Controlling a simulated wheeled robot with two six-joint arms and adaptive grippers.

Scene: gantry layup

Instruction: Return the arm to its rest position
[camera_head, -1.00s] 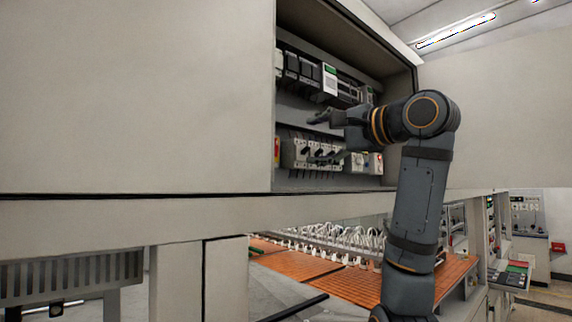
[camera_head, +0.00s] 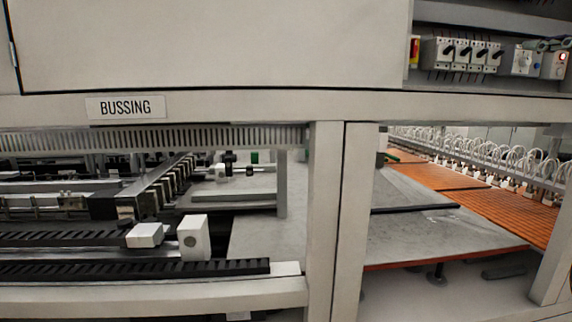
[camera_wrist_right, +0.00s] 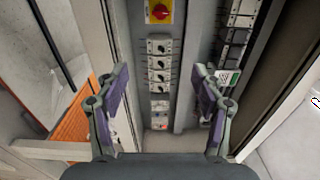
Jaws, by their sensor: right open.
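My right gripper (camera_wrist_right: 160,92) is open and empty in the right wrist view, with its two fingers spread wide to the left and right. Between and beyond the fingers is the electrical cabinet's column of rotary switches (camera_wrist_right: 160,62). No part is held between the fingers, and I cannot tell whether they touch anything. In the head view the switch row (camera_head: 462,53) shows at the upper right. The right arm is almost wholly out of that view. My left gripper is not in view.
The cabinet's red and yellow main switch (camera_wrist_right: 159,11) is at the top of the wrist view. The head view shows the BUSSING panel (camera_head: 125,107), a frame post (camera_head: 322,220), a grey slab (camera_head: 430,225), orange panels (camera_head: 515,210) and rail machinery (camera_head: 150,200).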

